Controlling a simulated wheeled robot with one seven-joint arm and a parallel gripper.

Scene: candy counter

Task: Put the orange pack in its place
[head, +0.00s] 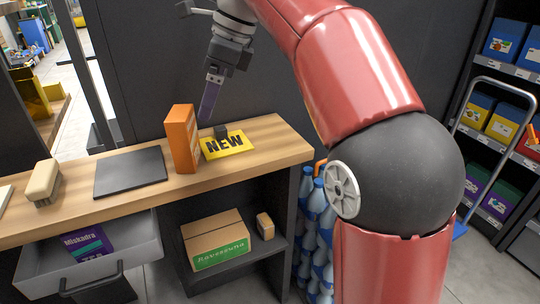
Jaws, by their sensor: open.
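The orange pack (181,140) stands upright on the wooden counter (262,137). It is just left of the yellow "NEW" sign (238,146) and right of a flat dark mat (130,172). My gripper (211,88) is above the counter, pointing down, up and to the right of the orange pack and apart from it. It is open. A narrow purple strip shows at its lower end; I cannot tell clearly what it is. Which place belongs to the orange pack cannot be told from this view.
A brush-like block (44,182) stands at the counter's left. Below, an open grey drawer (140,238) holds a purple pack (88,242). A cardboard box (215,239) and a small tan block (265,226) sit on the shelf. Blue bottles (316,235) stand right of the counter.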

